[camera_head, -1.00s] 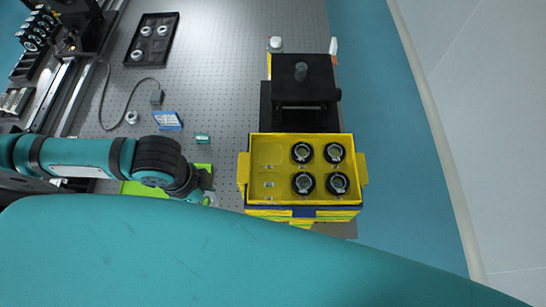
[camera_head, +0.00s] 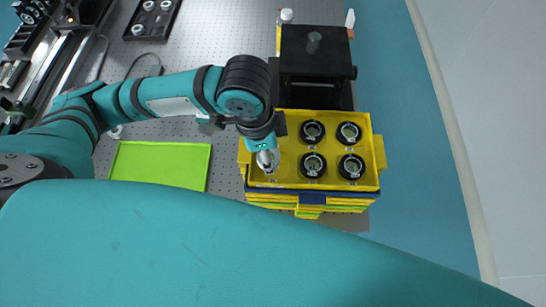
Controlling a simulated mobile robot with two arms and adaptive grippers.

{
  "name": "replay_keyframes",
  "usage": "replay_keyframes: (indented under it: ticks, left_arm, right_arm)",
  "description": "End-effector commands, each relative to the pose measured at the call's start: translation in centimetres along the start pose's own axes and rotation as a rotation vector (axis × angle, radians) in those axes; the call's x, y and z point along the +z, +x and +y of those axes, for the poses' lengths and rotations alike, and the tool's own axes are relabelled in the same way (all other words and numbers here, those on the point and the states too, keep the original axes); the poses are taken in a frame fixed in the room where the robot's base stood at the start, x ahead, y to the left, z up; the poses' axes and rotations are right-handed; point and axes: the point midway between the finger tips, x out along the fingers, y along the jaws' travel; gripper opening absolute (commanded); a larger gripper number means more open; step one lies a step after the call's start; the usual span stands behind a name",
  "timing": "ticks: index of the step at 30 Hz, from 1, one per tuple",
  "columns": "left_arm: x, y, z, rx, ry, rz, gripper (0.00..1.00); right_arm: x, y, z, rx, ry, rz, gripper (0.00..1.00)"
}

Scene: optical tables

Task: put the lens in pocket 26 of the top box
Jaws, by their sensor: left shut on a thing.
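The top box (camera_head: 377,128) is a yellow open tray on a stack of similar yellow boxes. Its middle and right columns hold black ring-mounted optics, such as this one (camera_head: 313,131). My left gripper (camera_head: 268,163) reaches in from the left over the box's left column. It is shut on a small pale thing, seemingly the lens, though the jaws hide most of it. The wrist covers the upper left pocket. The pocket labels are too small to read, and I cannot tell whether the lens touches the box floor. My right gripper is not in view.
A black device (camera_head: 316,58) stands directly behind the box. A dark tray (camera_head: 153,18) with white round parts is at the back left.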

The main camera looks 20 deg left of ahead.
Motion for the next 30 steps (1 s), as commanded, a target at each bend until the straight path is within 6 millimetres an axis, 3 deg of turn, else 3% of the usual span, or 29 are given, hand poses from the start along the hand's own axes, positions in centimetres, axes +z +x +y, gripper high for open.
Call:
replay_keyframes:
  ticks: [4, 13, 24, 25, 27, 30]
  left_arm:
    - [-1.2, 0.3, -0.3, 0.001, 0.000, -0.001, 0.14]
    - [-0.8, 3.6, -0.3, 0.001, 0.001, -0.002, 0.14]
    - [-0.7, 4.1, -0.3, 0.000, 0.001, -0.001, 0.14]
    - [-0.7, 4.1, -0.3, 0.000, 0.001, -0.001, 0.49]
    - [-0.7, 4.1, -0.3, 0.000, 0.001, -0.001, 0.55]
    - [-0.7, 4.0, -0.3, 0.000, 0.001, -0.001, 0.55]
  right_arm:
    - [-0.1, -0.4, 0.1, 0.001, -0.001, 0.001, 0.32]
    - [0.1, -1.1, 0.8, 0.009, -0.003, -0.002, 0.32]
    - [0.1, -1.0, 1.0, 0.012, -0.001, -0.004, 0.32]
    - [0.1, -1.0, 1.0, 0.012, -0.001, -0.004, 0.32]
    - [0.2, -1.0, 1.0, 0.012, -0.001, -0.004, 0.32]
    - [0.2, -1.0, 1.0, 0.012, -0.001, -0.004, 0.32]
